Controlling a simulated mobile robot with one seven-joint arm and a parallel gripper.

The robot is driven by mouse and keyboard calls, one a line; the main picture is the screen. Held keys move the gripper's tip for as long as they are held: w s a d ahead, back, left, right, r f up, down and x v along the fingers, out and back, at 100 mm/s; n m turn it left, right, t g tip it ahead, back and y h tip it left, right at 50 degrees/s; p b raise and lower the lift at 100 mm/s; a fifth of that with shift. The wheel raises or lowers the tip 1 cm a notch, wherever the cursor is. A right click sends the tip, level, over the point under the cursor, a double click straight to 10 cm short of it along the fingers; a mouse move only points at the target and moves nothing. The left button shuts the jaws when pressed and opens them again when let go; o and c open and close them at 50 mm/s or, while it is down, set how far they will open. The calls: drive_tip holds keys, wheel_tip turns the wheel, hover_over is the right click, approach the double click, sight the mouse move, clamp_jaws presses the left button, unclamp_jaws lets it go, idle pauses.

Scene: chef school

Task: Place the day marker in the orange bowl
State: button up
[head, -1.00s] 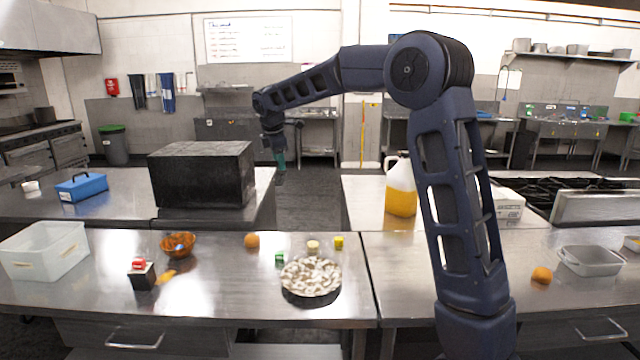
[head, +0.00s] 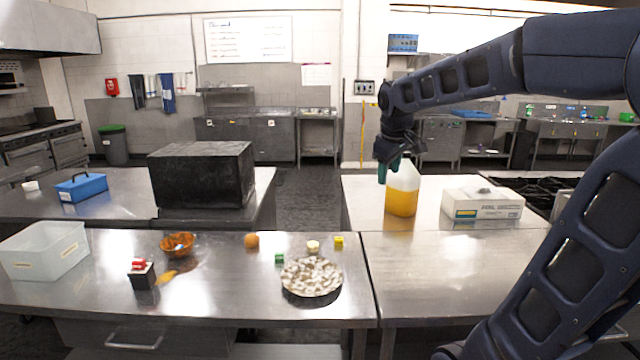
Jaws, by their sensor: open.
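The orange bowl (head: 177,251) stands on the left steel counter, toward its back edge. I cannot tell for sure which thing is the day marker. Small candidates on the same counter are a green block (head: 279,258), a yellow block (head: 339,242) and a red piece (head: 138,264) on a small black box. My gripper (head: 388,173) has teal fingertips and points down, in front of or beside the yellow jug in the picture. It is open, far to the right of the bowl and above counter height. The inside of the bowl is too small to read.
A silver plate of mushroom-like pieces (head: 311,276), an orange (head: 252,240), a clear bin (head: 45,250) and a black box (head: 141,277) share the left counter. The yellow jug (head: 402,200) and a white carton (head: 483,204) stand behind the right counter (head: 450,265), whose near part is bare.

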drive_tip(key=s+d+f+m, duration=0.4)
drive_tip(key=s, duration=0.4)
drive_tip(key=s+d+f+m, duration=0.4)
drive_tip(key=s+d+m, duration=0.1)
drive_tip(key=s, duration=0.4)
drive_tip(key=shift+d+f, duration=0.25)
drive_tip(key=shift+f, duration=0.15)
